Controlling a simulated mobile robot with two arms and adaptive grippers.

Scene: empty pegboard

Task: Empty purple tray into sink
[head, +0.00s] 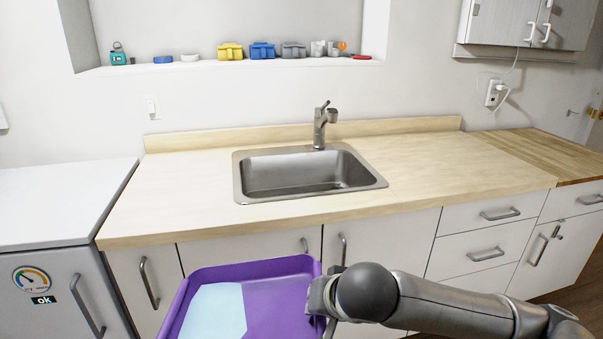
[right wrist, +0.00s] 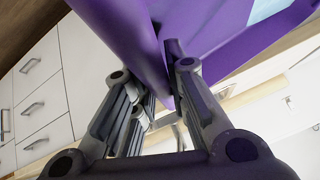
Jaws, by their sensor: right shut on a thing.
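A purple tray (head: 262,270) is at the bottom of the head view, in front of the cabinets and below the counter edge. A flat light blue patch (head: 214,312) lies in its left part; I cannot tell if it is liquid or a sheet. My right gripper (head: 322,298) is shut on the tray's right rim. In the right wrist view the fingers (right wrist: 168,92) pinch the purple tray wall (right wrist: 215,40). The steel sink (head: 290,174) is set in the counter beyond the tray and looks empty. My left gripper is not in view.
A faucet (head: 320,125) stands behind the sink. The wooden counter (head: 170,190) is clear on both sides. The counter's front edge and cabinet handles (head: 342,250) lie close beyond the tray. A wall shelf (head: 215,66) holds several small items. A white-topped appliance (head: 60,200) stands at left.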

